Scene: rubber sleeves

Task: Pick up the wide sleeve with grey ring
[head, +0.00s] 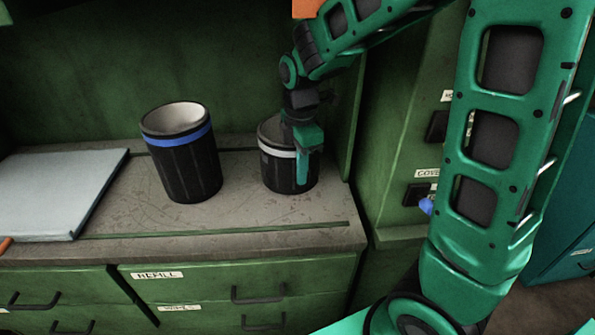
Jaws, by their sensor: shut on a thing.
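The wide sleeve with grey ring (276,170) is black with a pale grey band near its top. It stands upright at the right end of the worktop (239,220). My gripper (303,170) is at its right side in the head view, pointing down, with one green finger against the outside of the wall. The other finger is hidden, and the gripper is shut on the sleeve's wall. I cannot tell whether the sleeve's base is off the worktop.
A taller black sleeve with blue ring (188,172) stands to the left, apart from it. A pale grey board (60,190) lies further left. A green side panel (352,110) rises close to the right. Labelled drawers (240,275) are below the worktop.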

